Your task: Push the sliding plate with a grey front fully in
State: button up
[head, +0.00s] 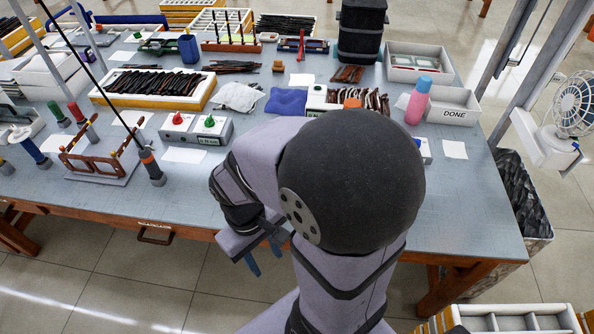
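I cannot pick out a sliding plate with a grey front in the head view; my arm covers part of the table's front edge. My gripper (264,257) points down just in front of that edge, left of my large dark arm joint. Its two blue fingertips show apart, with nothing visible between them, so it looks open. The blue-grey table (60,203) has a wooden front rail with a brown pull handle (155,232), left of my gripper.
A grey box with red and green knobs (196,129) stands behind my gripper. A soldering-iron-like tool (151,165) stands upright at left, beside a brown frame stand (100,165). A pink bottle (418,101) and a DONE tray (455,106) stand at right. Floor in front is partly clear.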

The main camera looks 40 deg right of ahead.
jog(key=s+d+f+n+g+h+b, duration=0.45)
jog(key=d+f+n+h+b, duration=0.3)
jog(key=d, duration=0.35)
jog(key=w+d+f+n+t+h+b, duration=0.1)
jog(key=w+n+h, duration=0.2)
jog(key=w+d+f+n+t+h+b, duration=0.1)
jog(key=w+d+n+t+h+b, duration=0.1)
jog(key=w+n+h, duration=0.1)
jog(key=w+d+f+n+t+h+b, duration=0.1)
jog(key=w+d+n+t+h, duration=0.1)
jog(key=w+n+h, duration=0.1)
jog(key=shift+w+h+b, duration=0.25)
jog(key=shift+w+b, duration=0.05)
jog(key=shift+w, duration=0.1)
jog(key=shift+w+n+t, duration=0.25)
jog(key=shift+w+t, duration=0.2)
jog(key=shift+d+p, duration=0.45)
jog(key=shift+d, duration=3.2)
grip_shut()
